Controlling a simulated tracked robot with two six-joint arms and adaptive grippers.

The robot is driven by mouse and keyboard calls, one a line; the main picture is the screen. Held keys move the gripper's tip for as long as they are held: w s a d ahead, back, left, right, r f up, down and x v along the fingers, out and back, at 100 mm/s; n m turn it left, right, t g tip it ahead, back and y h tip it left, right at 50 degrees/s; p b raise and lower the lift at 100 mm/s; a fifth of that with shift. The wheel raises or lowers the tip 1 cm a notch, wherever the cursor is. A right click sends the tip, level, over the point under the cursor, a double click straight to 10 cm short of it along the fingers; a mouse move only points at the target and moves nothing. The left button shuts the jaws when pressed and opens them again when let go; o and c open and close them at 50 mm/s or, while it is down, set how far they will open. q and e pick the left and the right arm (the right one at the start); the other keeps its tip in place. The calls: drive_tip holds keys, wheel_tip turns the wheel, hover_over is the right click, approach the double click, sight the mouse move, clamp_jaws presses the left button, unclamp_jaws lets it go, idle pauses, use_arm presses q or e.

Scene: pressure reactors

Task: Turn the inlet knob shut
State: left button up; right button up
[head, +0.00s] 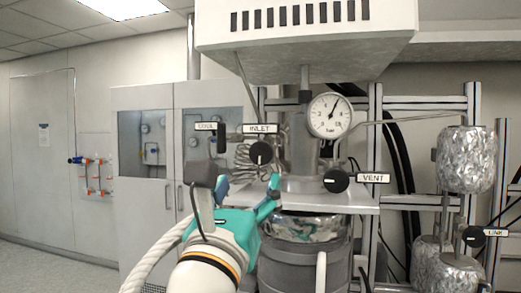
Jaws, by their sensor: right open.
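The inlet knob (261,153) is a round black knob on the reactor's front, just under the white INLET label (260,128). It is in plain view, but its pointer mark is too small to read surely. My right gripper (248,186), with teal parts, is open and empty below the knob. Its fingers point up toward the knob, with a visible gap between them and it in the picture. How far the gripper is from it in depth, I cannot tell. My left gripper is not in view.
A black vent knob (336,181) sits to the right, beside the VENT label (373,178). A pressure gauge (329,115) stands above it. The COOL label (206,126) is left of the inlet. Foil-wrapped vessels (466,160) stand at the right. A metal vessel (307,228) is below.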

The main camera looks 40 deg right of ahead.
sight(260, 158)
drive_tip(key=p+x, duration=0.3)
drive_tip(key=x, duration=0.7)
drive_tip(key=shift+w+d+r, duration=0.15)
drive_tip(key=shift+w+d, duration=0.1)
drive_tip(key=shift+w, duration=0.05)
drive_tip(key=c, duration=1.1)
